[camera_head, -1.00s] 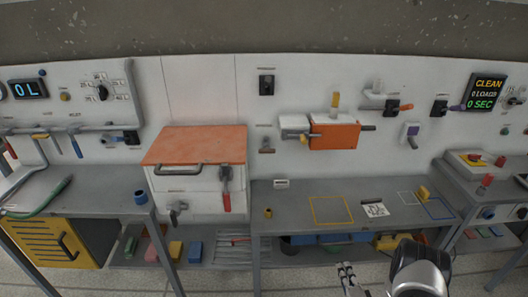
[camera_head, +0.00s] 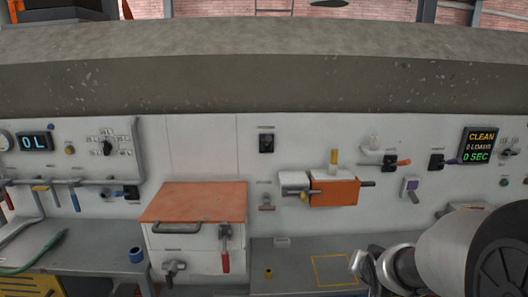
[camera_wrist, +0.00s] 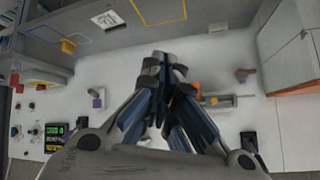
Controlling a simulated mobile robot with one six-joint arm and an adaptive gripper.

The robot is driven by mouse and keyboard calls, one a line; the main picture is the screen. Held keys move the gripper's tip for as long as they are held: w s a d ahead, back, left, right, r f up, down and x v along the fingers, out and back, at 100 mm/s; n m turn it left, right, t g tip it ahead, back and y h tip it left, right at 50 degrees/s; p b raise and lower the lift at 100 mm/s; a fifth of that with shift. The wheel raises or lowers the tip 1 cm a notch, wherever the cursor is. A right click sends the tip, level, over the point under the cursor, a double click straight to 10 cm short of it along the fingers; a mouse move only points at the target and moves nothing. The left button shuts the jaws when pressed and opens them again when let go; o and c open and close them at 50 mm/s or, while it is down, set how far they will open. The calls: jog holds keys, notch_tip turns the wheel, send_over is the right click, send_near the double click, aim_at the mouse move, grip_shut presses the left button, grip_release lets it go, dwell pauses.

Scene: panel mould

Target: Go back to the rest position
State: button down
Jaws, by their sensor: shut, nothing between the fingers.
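My gripper (camera_head: 362,270) shows at the lower right of the head view, in front of the grey bench. In the wrist view its fingers (camera_wrist: 165,65) come together and hold nothing. My arm hides the right part of the bench in the head view. The wrist view looks on the wall panel and bench turned upside down, with the grey bench top (camera_wrist: 85,40) at the upper left.
An orange-lidded white cabinet (camera_head: 195,235) stands at left centre. An orange box (camera_head: 335,192) with handles sticks out from the white wall panel (camera_head: 90,165). A yellow square outline (camera_head: 335,270) marks the bench. A blue cup (camera_head: 136,255) stands on the left bench.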

jog(key=s+a+r+n+g, duration=0.1)
jog(key=s+a+r+n, duration=0.1)
jog(key=s, duration=0.8)
jog(key=s+a+r+n+g+y, duration=0.1)
jog(key=s+a, duration=0.3)
jog(key=s, duration=0.6)
jog(key=s+a+r+n+g, duration=0.2)
jog(key=s+a+r, duration=0.2)
jog(key=s, duration=0.6)
jog(key=shift+s+n+y, duration=0.15)
jog(key=shift+n+y, duration=0.15)
jog(key=shift+r, duration=0.1)
